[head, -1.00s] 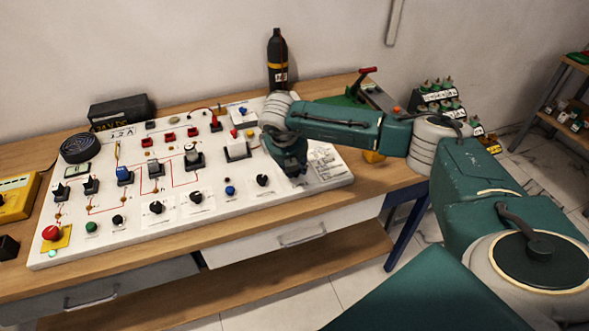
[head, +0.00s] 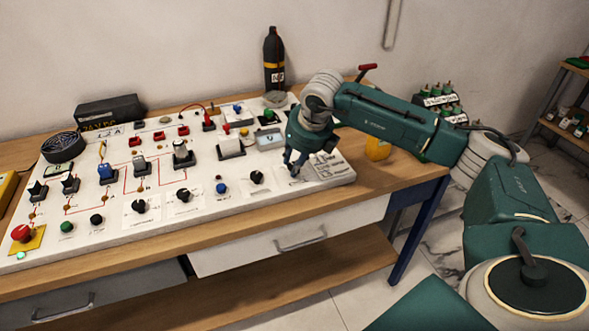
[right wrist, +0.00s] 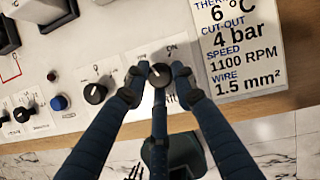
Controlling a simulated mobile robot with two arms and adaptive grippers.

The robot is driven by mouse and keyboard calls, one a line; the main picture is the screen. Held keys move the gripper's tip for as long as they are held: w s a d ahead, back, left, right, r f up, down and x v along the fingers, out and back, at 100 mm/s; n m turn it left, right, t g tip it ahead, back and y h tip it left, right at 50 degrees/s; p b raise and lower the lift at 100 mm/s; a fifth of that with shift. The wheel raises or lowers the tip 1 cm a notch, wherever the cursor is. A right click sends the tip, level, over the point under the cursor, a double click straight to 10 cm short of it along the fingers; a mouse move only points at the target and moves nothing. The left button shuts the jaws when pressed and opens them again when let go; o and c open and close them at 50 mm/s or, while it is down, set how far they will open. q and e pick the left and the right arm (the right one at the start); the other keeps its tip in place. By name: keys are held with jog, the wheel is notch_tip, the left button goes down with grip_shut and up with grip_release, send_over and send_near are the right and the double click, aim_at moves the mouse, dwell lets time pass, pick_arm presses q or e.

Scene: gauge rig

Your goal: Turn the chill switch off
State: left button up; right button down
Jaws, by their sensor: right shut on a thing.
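The chill switch is a black rotary knob (right wrist: 160,74) with a pale pointer mark, on a white label with "ON" at its upper right and partly covered lettering ending in "ILL" below. My right gripper (right wrist: 160,80) is shut on this knob, with fingertips on both sides and the third finger below it. In the head view my right gripper (head: 294,164) reaches down onto the right end of the white board (head: 232,208); the knob is hidden there by the fingers. My left gripper is not in view.
Another black knob (right wrist: 95,93) and a blue button (right wrist: 60,102) sit left of the held knob. A printed value card (right wrist: 240,50) lies to its right. Several switches and a red emergency button (head: 20,233) fill the board. A black bottle (head: 274,62) stands behind.

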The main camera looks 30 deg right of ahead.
jog(key=shift+w+d+r+n+y+b, duration=0.15)
jog(key=shift+n+y+b, duration=0.1)
jog(key=shift+n, duration=0.3)
jog(key=shift+w+d+r+n+y+b, duration=0.1)
jog(key=shift+n+y+b, duration=0.1)
jog(key=shift+n, duration=0.35)
jog(key=shift+r, duration=0.1)
jog(key=c, duration=1.4)
grip_release()
jog(key=shift+a+f, duration=0.1)
jog(key=shift+f, duration=0.1)
jog(key=v, duration=1.2)
jog(key=shift+s, duration=0.1)
